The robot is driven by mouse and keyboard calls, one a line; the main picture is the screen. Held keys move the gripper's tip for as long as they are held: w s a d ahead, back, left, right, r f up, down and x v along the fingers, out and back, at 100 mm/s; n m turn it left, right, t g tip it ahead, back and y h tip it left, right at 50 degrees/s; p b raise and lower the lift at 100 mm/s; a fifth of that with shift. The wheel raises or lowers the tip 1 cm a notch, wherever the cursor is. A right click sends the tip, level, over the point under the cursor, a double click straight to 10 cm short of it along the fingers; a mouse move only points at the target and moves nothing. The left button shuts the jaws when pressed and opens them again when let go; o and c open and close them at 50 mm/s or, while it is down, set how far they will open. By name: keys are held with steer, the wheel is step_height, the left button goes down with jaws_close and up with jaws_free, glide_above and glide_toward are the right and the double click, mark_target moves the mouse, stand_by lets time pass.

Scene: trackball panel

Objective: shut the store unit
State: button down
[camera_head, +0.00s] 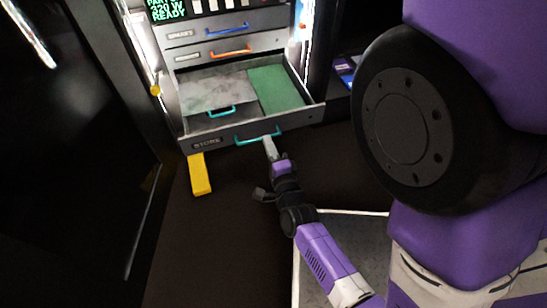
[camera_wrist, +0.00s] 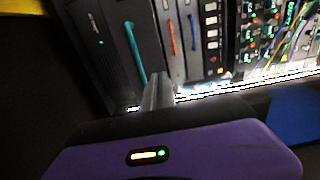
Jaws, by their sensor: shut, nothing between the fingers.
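The store unit (camera_head: 205,141) is a grey drawer labelled STORE with a teal handle (camera_head: 259,136) on its front. It stands pulled out, and its inside shows a grey marbled panel (camera_head: 215,92) with a smaller teal handle and a green area (camera_head: 276,88). My gripper (camera_head: 268,143) is shut and empty, with its fingertips at the drawer front by the teal handle. In the wrist view my fingers (camera_wrist: 158,95) lie beside the teal handle (camera_wrist: 135,52). I cannot tell whether they touch it.
Above are two shut drawers, one with a blue handle (camera_head: 227,29) and one with an orange handle (camera_head: 230,53). A yellow bar (camera_head: 199,175) lies below the store drawer at left. Dark floor is clear in front. A dark panel (camera_head: 70,150) stands at left.

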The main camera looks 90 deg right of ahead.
mark_target(260, 122)
steer(key=b+x, duration=0.1)
steer(key=x, duration=0.5)
stand_by(0.3)
